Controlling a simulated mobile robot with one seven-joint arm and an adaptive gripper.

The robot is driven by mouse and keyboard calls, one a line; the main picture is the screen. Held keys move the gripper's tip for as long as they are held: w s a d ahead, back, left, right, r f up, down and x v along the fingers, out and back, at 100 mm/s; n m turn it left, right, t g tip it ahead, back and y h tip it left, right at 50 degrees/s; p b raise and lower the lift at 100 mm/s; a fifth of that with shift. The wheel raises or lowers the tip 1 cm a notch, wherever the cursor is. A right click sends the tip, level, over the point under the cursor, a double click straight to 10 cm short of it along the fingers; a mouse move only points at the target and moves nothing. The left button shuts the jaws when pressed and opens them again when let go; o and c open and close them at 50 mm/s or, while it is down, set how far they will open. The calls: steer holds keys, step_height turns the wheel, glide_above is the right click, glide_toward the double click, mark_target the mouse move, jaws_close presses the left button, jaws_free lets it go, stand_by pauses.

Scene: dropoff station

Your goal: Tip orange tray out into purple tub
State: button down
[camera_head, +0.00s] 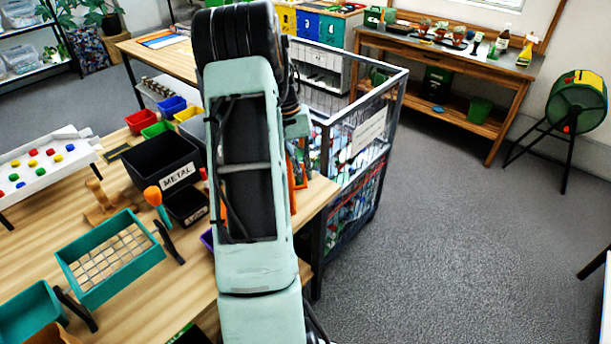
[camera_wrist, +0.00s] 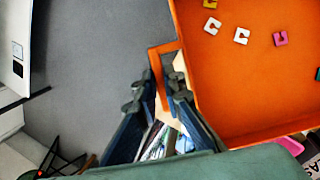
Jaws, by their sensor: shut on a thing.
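The orange tray (camera_wrist: 240,90) fills the right of the wrist view, with several small C-shaped pieces in white, pink and yellow on its floor. My gripper (camera_wrist: 162,88) is shut on the orange handle loop at the tray's left side. In the head view my arm hides the gripper and most of what lies behind it. A small purple edge (camera_head: 207,239), perhaps the purple tub, shows just left of my arm on the wooden table; the rest is hidden.
The wooden table (camera_head: 130,305) holds a black METAL bin (camera_head: 160,160), a smaller black bin (camera_head: 188,207) and a teal mesh-bottomed tray (camera_head: 108,260). A wire cage (camera_head: 350,140) stands beyond the table's right end.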

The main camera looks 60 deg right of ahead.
steer(key=w+a+r+m+g+h+b, duration=0.1)
steer(key=w+a+r+g+h+b, duration=0.1)
steer(key=a+r+h+b, duration=0.7)
steer(key=shift+w+a+r+g+b, duration=0.4)
steer(key=shift+w+a+r+b, duration=0.65)
steer(key=shift+a+b, duration=1.35)
steer(key=shift+s+r, duration=0.15)
steer(key=shift+a, duration=0.1)
steer(key=shift+w+a+r+m+g+h+b, duration=0.15)
steer(key=shift+w+a+h+b, duration=0.25)
steer(key=shift+a+b, duration=0.35)
steer(key=shift+w+a+r+m+g+h+b, duration=0.1)
steer(key=shift+w+a+h+b, duration=0.3)
steer(key=shift+a, duration=0.5)
steer(key=shift+w+a+r+m+g+h+b, duration=0.15)
steer(key=shift+w+a+h+b, duration=0.15)
steer(key=shift+w+a+b, duration=0.45)
steer(key=shift+s+f, duration=0.1)
steer(key=shift+s, duration=0.15)
